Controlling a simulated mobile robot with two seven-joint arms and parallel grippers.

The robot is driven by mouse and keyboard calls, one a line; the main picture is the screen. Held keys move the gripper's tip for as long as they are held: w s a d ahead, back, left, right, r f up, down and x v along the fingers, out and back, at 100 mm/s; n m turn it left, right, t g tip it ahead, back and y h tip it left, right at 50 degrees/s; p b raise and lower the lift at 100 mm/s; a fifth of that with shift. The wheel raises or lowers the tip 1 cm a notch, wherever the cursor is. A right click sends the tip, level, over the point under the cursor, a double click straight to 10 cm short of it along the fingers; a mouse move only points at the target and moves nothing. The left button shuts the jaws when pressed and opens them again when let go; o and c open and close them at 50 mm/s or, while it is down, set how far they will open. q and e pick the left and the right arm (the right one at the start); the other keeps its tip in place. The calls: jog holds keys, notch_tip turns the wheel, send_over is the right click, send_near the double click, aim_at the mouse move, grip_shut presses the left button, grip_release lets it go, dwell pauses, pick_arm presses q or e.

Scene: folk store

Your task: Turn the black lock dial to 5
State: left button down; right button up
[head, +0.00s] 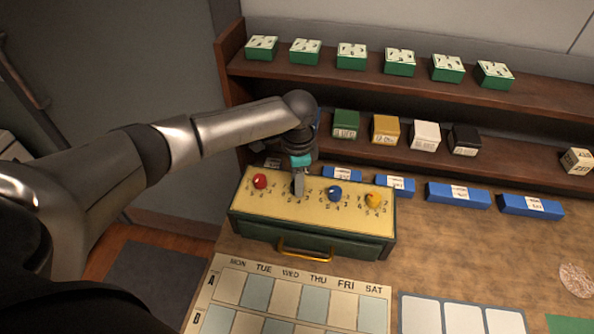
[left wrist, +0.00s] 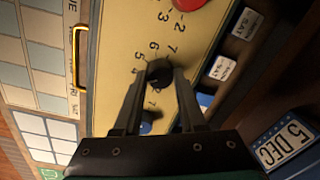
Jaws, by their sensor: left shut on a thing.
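The lock box (head: 285,207) has a yellow top with a row of dials and printed numbers. My left gripper (head: 298,189) comes down on the dial between the red dial (head: 260,181) and the blue dial (head: 334,193). In the left wrist view, my left gripper (left wrist: 158,92) is shut on the black dial (left wrist: 159,72), with a finger on each side of it. Numbers such as 5, 6 and 7 show around the dial. The mark it points to cannot be read. In the head view the gripper hides the black dial. My right gripper is not in view.
A yellow dial (head: 374,200) is at the box's right end. The drawer below has a brass handle (head: 305,253). A weekday chart (head: 285,295) lies in front. Several blue blocks (head: 458,195) lie behind and to the right, below shelves holding small boxes.

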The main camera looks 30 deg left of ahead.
pick_arm(q)
jog(key=m+p, duration=0.2)
jog(key=m, duration=0.2)
jog(key=shift+r+m, duration=0.1)
jog(key=shift+m, duration=0.2)
jog(key=m+p, duration=0.1)
jog(key=m, duration=0.1)
jog(key=shift+m, duration=0.3)
jog(key=shift+m+h+p, duration=0.3)
jog(key=shift+m, duration=1.6)
jog(key=shift+c, duration=2.4)
grip_release()
notch_tip(320, 180, up, 15)
jog(key=shift+s+a, duration=0.15)
jog(key=shift+s, duration=0.2)
